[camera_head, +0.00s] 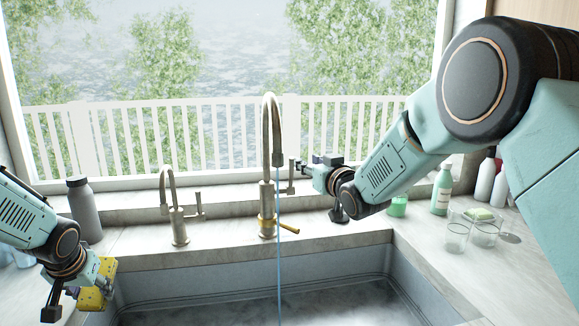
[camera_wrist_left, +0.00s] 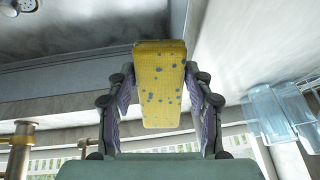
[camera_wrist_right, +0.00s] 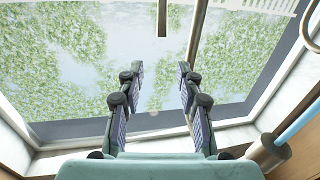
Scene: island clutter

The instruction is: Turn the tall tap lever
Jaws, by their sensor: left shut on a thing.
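The tall tap (camera_head: 266,130) stands behind the sink, and a thin blue stream (camera_head: 279,270) runs down from its spout. My right gripper (camera_head: 304,163) is open and empty close to the lever's right side, with no clear contact. In the right wrist view its fingers (camera_wrist_right: 160,78) are apart, and a narrow bar, likely the lever (camera_wrist_right: 162,18), shows beyond the tips. My left gripper (camera_head: 88,290) is shut on a yellow spotted sponge (camera_wrist_left: 160,85), held at the sink's left edge.
A smaller tap (camera_head: 177,215) with its own lever stands left of the tall one. A grey bottle (camera_head: 84,210) is at the left. A green bottle (camera_head: 441,190), glasses (camera_head: 456,236) and white bottles (camera_head: 485,180) stand at the right. The sink (camera_head: 240,306) is open in front.

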